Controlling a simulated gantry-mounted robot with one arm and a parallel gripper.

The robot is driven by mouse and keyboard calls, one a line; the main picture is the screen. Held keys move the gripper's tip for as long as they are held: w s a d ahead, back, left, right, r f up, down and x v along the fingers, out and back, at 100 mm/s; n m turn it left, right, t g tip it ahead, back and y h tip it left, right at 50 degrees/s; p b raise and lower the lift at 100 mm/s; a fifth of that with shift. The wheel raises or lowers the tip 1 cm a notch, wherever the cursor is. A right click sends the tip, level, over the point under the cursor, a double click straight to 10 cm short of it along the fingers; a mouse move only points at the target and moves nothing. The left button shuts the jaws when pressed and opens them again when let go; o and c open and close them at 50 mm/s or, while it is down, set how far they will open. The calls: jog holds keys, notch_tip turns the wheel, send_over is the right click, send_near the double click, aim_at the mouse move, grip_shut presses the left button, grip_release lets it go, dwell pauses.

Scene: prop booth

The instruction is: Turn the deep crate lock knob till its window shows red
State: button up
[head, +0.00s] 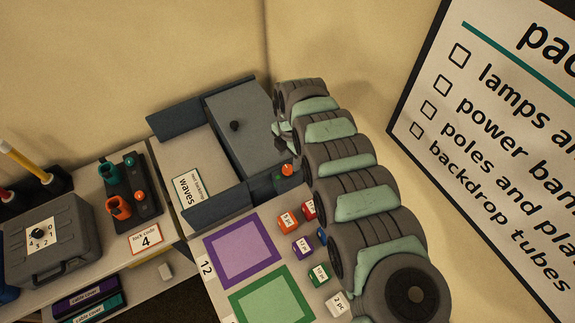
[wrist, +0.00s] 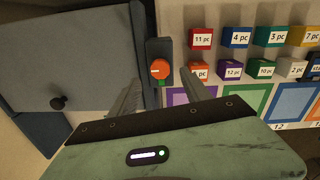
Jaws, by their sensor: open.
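The deep crate (head: 215,205) is a dark blue-grey box in the head view. A grey lid (head: 246,145) with a small black knob (head: 235,126) covers its right part, and the left part is open. The orange lock knob (head: 288,170) is on the crate's right-hand side. In the wrist view the lock knob (wrist: 160,69) is a round orange disc with a pale mark on a dark mount.
Small labelled blocks stand close to the lock, among them a red block (wrist: 201,38) and an orange block (head: 288,222). Purple (head: 207,255) and green framed squares lie in front. A grey case (head: 45,260) and a tool rack (head: 132,190) stand left.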

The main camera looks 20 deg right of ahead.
aim_at(288, 168)
notch_tip(288, 168, down, 4)
jog(key=shift+w+a+f, duration=0.1)
jog(key=shift+a, duration=0.05)
jog(key=shift+f, duration=0.8)
jog(key=shift+c, duration=0.3)
grip_shut()
